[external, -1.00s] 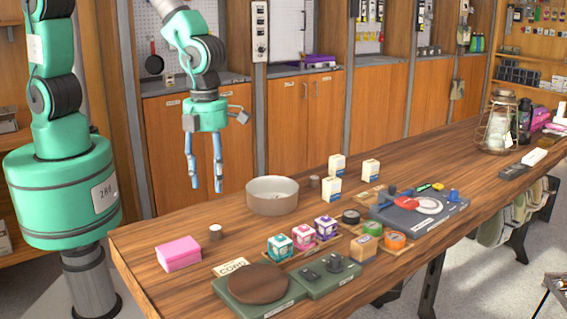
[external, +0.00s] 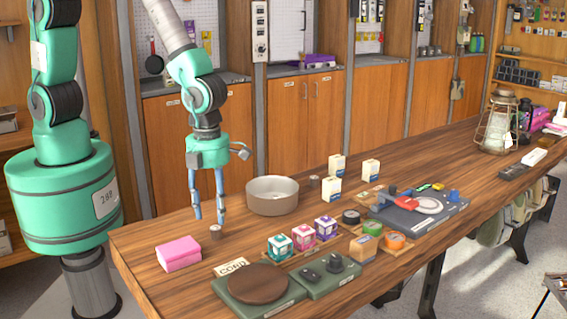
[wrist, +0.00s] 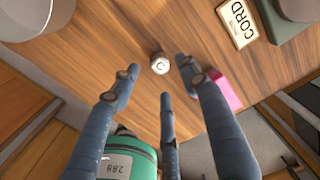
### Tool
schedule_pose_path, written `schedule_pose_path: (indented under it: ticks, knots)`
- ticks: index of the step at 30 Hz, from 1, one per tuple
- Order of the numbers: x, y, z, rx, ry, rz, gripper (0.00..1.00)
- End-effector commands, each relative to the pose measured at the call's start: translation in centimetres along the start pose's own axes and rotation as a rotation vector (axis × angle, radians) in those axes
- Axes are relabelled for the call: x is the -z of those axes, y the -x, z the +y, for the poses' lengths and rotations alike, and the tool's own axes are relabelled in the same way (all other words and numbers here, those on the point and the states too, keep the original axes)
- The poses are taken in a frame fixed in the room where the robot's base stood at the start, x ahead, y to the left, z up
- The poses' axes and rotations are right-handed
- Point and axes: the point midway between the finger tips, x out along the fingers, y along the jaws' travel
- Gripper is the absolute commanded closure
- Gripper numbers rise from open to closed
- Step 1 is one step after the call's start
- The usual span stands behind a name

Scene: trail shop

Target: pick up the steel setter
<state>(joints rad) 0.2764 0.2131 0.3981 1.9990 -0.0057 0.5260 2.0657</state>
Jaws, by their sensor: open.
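A small grey steel cylinder (external: 215,232), which looks like the setter, stands upright on the near-left part of the wooden table. In the wrist view its round top (wrist: 160,64) bears a dark curved mark. A similar small cylinder (external: 314,181) stands farther back, right of the round bowl; I cannot tell the two apart by kind. My gripper (external: 210,216) points down with its blue fingers spread, just above the nearer cylinder. In the wrist view my gripper (wrist: 157,76) has its fingertips around the cylinder's position, with nothing held between them.
A pink block (external: 179,254) lies left of the nearer cylinder. A grey round bowl (external: 272,208) stands behind it to the right. A CORD sign (external: 231,267) and a green board with a brown disc (external: 257,283) lie in front. Small boxes stand farther right.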

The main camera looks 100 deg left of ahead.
Motion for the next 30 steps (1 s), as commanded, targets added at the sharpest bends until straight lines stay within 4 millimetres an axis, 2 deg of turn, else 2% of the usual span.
schedule_pose_path:
  ticks: [8, 21, 30]
  knots:
    - [0.0, -0.6, 0.0, -0.001, 0.0, 0.001, 0.55]
    - [-0.1, -5.0, -0.1, 0.0, 0.0, 0.0, 0.55]
    - [-0.1, -5.2, -0.1, 0.0, 0.0, 0.0, 0.55]
